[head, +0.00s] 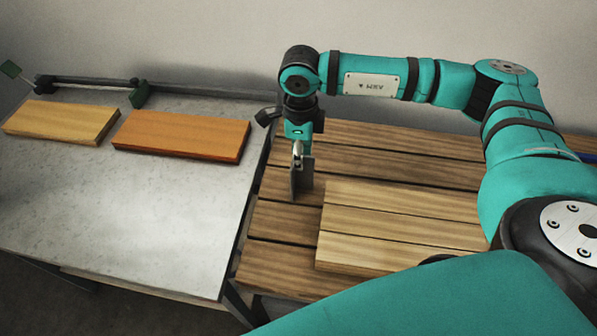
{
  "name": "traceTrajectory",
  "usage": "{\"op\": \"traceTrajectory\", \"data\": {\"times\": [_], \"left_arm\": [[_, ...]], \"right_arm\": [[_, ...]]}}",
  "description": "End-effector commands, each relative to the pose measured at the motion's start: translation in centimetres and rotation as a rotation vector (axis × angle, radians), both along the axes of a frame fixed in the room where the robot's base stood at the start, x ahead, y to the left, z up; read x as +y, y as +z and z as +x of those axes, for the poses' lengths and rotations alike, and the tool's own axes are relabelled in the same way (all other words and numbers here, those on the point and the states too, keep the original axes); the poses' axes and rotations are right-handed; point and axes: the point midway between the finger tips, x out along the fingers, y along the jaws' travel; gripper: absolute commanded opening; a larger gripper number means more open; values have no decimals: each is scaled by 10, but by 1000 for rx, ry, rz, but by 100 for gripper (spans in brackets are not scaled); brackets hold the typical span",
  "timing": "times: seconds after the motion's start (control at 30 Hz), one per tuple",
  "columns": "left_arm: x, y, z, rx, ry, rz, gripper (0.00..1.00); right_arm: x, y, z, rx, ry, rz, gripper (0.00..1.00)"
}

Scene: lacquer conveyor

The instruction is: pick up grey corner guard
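The grey corner guard (301,182) is a small dark grey upright piece over the left part of the slatted wooden surface. My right gripper (299,154) points down from above, its fingers closed around the upper part of the guard. The guard's lower end is at or just above the slats; I cannot tell whether it touches. The arm hides part of the fingers. My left gripper is not in the head view.
A stack of light boards (400,225) lies right of the guard on the slatted surface (285,228). The grey table (170,220) at left bears an orange-brown board (182,135) and a yellowish board (62,121). A dark rail (90,82) runs behind them.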

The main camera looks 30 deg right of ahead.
Motion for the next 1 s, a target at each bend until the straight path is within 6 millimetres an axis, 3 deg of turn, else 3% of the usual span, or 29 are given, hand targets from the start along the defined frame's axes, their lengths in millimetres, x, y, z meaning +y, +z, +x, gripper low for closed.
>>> {"op": "traceTrajectory", "data": {"times": [0.23, 0.53, 0.83, 1.0], "left_arm": [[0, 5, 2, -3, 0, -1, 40], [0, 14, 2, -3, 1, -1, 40], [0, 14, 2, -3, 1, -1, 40], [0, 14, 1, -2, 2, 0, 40]], "right_arm": [[0, -18, 0, 2, 0, 1, 33], [0, -61, -1, 2, 1, 0, 33], [0, -68, 0, -1, 2, 1, 33], [0, -68, 0, -1, 1, 1, 12]]}}
